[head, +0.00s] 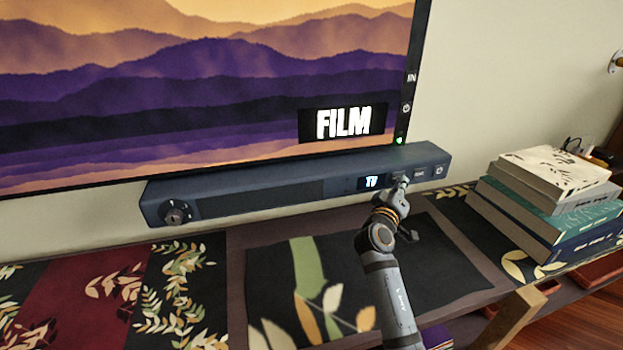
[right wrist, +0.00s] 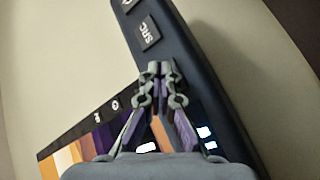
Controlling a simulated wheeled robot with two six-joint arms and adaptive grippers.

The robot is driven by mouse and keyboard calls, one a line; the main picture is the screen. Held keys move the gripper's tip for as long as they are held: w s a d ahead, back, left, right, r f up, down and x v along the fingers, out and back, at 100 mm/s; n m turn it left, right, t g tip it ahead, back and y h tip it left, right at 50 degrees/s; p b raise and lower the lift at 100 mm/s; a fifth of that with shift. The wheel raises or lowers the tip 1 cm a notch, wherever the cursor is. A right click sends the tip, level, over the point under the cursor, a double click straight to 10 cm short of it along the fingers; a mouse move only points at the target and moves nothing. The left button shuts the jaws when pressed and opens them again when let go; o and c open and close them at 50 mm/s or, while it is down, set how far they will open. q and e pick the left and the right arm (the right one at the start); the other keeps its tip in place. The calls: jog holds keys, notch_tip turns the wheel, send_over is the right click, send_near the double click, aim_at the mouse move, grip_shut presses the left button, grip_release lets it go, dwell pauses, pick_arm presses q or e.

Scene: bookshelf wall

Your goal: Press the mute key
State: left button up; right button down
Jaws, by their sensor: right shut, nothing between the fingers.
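The dark soundbar (head: 270,188) lies below the TV, with a lit display reading "TV" (head: 371,182) and keys at its right end. In the head view, the key with a power symbol (head: 439,170) is the rightmost; the label on the key beside it (head: 420,173) is too small to read. In the right wrist view, a key reads "SRC" (right wrist: 148,33). My right gripper (head: 400,182) is shut and empty at the soundbar's front, between the display and those keys. Its fingertips (right wrist: 160,68) cover the face there; contact is unclear. I see no mute label. My left gripper is out of view.
The TV (head: 190,80) stands behind the soundbar, with side buttons and a small "FILM" panel (head: 342,122). A round knob (head: 176,212) is at the soundbar's left end. A stack of books (head: 545,205) stands at right. Patterned mats cover the shelf in front.

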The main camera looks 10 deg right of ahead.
jog(key=shift+s, duration=0.6)
jog(key=shift+s, duration=0.1)
jog(key=s, duration=0.2)
jog(key=s+p, duration=0.1)
jog(key=s, duration=0.3)
jog(key=shift+d, duration=0.3)
jog(key=shift+w, duration=0.1)
dwell(0.3)
